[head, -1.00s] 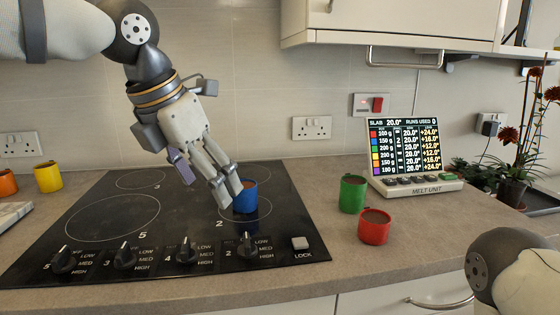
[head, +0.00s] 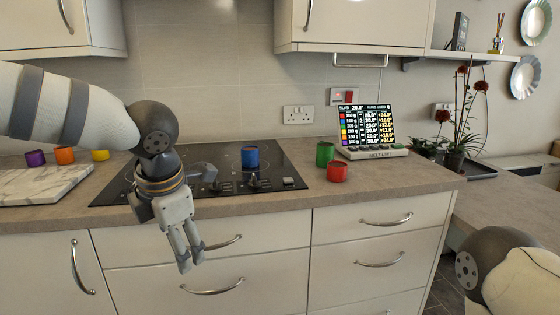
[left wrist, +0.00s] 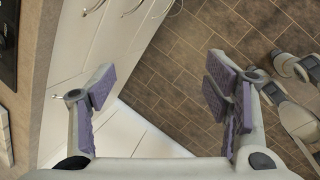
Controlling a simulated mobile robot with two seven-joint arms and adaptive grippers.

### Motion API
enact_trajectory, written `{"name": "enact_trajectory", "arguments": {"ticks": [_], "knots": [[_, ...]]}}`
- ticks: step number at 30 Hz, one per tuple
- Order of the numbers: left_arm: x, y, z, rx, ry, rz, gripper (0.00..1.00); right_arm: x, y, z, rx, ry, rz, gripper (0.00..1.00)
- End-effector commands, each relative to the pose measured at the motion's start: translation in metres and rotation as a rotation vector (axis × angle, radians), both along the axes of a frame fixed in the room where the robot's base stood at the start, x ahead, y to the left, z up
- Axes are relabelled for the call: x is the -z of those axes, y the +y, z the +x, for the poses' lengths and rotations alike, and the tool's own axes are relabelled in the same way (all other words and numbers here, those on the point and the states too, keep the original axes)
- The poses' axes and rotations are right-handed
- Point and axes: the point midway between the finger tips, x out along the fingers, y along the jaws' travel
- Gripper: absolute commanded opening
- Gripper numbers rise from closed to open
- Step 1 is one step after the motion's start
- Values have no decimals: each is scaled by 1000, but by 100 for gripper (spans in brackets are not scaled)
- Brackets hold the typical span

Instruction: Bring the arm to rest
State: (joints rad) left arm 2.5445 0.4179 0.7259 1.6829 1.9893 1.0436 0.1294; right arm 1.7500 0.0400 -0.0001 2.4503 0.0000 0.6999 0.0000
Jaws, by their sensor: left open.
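My left gripper (head: 188,262) hangs pointing down in front of the drawer fronts, below the counter's front edge. In the left wrist view its two purple-padded fingers (left wrist: 165,100) stand wide apart with nothing between them. Below them are the cabinet fronts and the brown tiled floor (left wrist: 180,65). My left arm (head: 70,105) comes in from the left, over the counter. Part of my right arm (head: 500,270) shows at the lower right; its gripper is out of view.
The black hob (head: 125,185) carries a blue cup (head: 249,157). Green (head: 325,153) and red (head: 337,171) cups stand right of it, near the melt unit (head: 375,152). A marble board (head: 45,187) and purple, orange and yellow cups are at left. Drawer handles (head: 212,287) stick out near the gripper.

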Motion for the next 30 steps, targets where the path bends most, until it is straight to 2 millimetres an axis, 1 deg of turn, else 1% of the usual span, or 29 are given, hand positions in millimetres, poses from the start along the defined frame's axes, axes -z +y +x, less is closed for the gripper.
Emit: {"name": "enact_trajectory", "arguments": {"ticks": [1, 2, 3, 4, 5, 6, 7, 8, 9, 11, 12, 13, 14, 15, 17, 18, 21, 24, 25, 27, 30], "knots": [[35, 12, -4, 66, 25, 96, 70, 1, 0, 0, 0, 1, 0, 40], [54, 21, -6, 122, 35, 164, 70, 1, 0, 0, 0, 0, 0, 40], [83, 32, -11, 212, 51, 255, 70, 1, 0, 0, 0, 1, 0, 40], [105, 41, -17, 291, 67, 326, 70, 1, 0, 0, 0, 1, 0, 40], [127, 48, -24, 386, 85, 393, 70, 1, 0, 0, 0, 1, 0, 40], [158, 56, -37, 533, 114, 477, 70, 1, 0, 0, 0, 2, 0, 40], [182, 60, -49, 656, 137, 530, 70, 1, 0, -1, 0, 3, 0, 40], [204, 63, -63, 783, 161, 572, 70, 1, 0, -1, 0, 3, 0, 40], [232, 64, -85, 955, 193, 609, 70, 1, 0, -1, 0, 3, 0, 40], [267, 63, -123, 1209, 236, 624, 70, 1, 0, -1, 0, 3, 0, 40], [287, 61, -152, 1370, 263, 612, 70, 1, 0, -1, 0, 3, 0, 40], [300, 59, -175, 1486, 282, 591, 70, 1, 0, -1, 0, 2, 0, 40], [310, 57, -199, 1596, 298, 563, 70, 1, 0, 0, 0, 2, 0, 40], [322, 54, -231, 1735, 317, 516, 70, 1, 0, 0, 0, 2, 0, 40], [332, 51, -276, 1915, 337, 434, 70, 1, 0, 0, 0, 2, 0, 40], [335, 50, -303, 2014, 345, 375, 70, 1, 0, 0, 0, 2, 0, 40], [336, 48, -355, 2192, 353, 245, 70, 1, 0, 0, 0, 2, 0, 40], [333, 47, -383, 2282, 350, 168, 70, 1, 0, 0, 0, 2, 0, 40], [332, 46, -387, 2295, 349, 155, 70, 1, 0, 0, 0, 2, 0, 40], [332, 46, -391, 2309, 346, 142, 70, 1, 0, 0, 0, 2, 0, 40], [332, 46, -390, 2309, 345, 143, 70, 1, 0, 0, 0, 2, 0, 40]]}}
